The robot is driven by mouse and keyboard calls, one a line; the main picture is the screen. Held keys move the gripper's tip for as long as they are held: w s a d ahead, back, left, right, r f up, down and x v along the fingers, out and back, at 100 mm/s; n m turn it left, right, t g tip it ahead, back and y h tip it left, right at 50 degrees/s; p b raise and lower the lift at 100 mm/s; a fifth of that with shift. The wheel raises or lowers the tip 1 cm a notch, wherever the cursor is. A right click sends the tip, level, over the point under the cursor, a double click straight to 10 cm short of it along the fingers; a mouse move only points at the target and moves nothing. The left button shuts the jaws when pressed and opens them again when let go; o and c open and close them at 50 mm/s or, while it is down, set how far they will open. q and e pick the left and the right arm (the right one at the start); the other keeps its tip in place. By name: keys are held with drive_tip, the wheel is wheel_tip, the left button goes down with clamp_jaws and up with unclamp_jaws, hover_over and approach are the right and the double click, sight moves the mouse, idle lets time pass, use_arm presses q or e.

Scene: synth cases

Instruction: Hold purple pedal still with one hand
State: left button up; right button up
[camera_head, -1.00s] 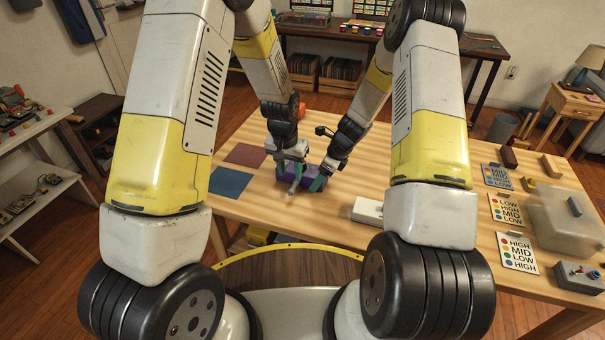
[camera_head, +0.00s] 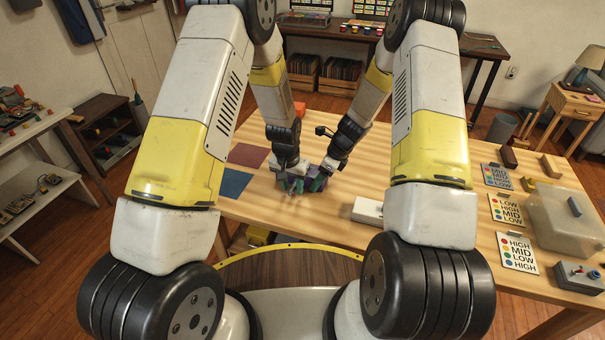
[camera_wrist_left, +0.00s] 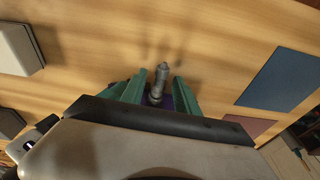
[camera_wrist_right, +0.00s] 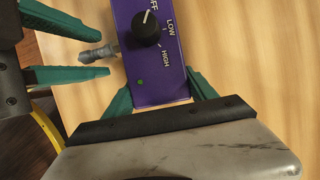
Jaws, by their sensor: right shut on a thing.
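The purple pedal (camera_wrist_right: 158,90) has a black knob marked LOW and HIGH and a small green light. My right gripper (camera_wrist_right: 160,86) is shut on it, one teal finger on each side. A grey jack plug (camera_wrist_right: 98,53) sits at the pedal's left side in the right wrist view; how deep it goes in I cannot tell. My left gripper (camera_wrist_left: 159,80) is open, its teal fingers on either side of the plug, which also shows in the left wrist view (camera_wrist_left: 160,80). In the head view both grippers meet at the pedal and hide most of it.
A red mat (camera_head: 248,155) and a blue mat (camera_head: 231,182) lie left of the pedal. A white box (camera_head: 368,211) lies to its right. Printed cards (camera_head: 506,210) and a clear bin (camera_head: 565,220) stand at the table's right. The tabletop between is clear.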

use_arm(q)
clamp_jaws()
drive_tip(key=shift+s, duration=0.1)
drive_tip(key=shift+s+a, duration=0.35)
drive_tip(key=shift+s, duration=0.25)
drive_tip(key=shift+s+a, duration=0.15)
drive_tip(key=shift+s, duration=0.15)
drive_tip(key=shift+s+a, duration=0.35)
drive_tip(key=shift+s, duration=0.45)
